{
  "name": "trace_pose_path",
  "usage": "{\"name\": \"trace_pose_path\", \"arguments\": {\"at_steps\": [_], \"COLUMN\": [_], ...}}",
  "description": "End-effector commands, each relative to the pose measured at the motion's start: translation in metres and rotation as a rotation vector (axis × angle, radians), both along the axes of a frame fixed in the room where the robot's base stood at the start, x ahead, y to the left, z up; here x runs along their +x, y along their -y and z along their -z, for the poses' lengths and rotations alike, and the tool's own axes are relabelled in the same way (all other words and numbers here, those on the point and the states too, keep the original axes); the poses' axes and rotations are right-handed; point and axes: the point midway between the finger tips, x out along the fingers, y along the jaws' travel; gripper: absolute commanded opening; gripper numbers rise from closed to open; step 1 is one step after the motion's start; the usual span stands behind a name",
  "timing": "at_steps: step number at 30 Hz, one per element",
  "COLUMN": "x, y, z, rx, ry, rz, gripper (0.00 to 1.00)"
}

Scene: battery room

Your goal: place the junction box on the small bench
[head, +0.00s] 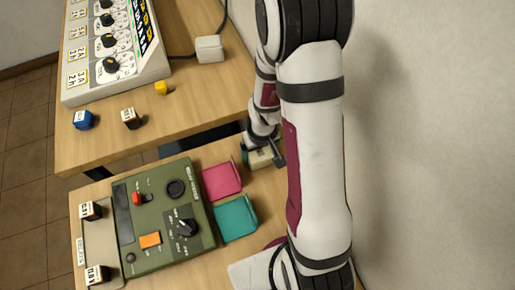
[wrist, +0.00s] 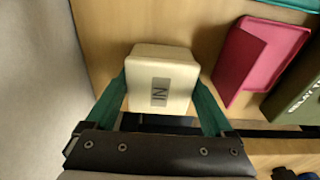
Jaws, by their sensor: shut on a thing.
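The junction box (wrist: 163,65) is a cream block with a grey label reading IN. In the wrist view it sits between the green fingers of my gripper (wrist: 160,92), which is shut on it. In the head view my gripper (head: 264,156) and the box (head: 261,160) are at the back right of the small bench (head: 267,192), beyond the pink tray and partly covered by my arm. The small bench also shows as wood behind the box in the wrist view (wrist: 108,20). I cannot tell whether the box touches the bench.
A pink tray (head: 221,180) and a teal tray (head: 236,219) lie beside a green control panel (head: 160,218). The larger bench (head: 190,100) behind holds a white console (head: 115,50), a white corded box (head: 209,48) and small blocks. A wall is at right.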

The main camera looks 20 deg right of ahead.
Motion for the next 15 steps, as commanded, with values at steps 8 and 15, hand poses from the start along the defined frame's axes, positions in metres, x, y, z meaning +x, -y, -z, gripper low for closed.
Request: {"name": "trace_pose_path", "arguments": {"at_steps": [8, 15], "x": [0.0003, 0.0004], "y": [-0.0001, -0.0001], "z": [0.0020, 0.0016], "rx": [0.000, 0.001], "ry": [0.000, 0.001], "rz": [-0.002, -0.001], "gripper": [0.89, 1.00]}}
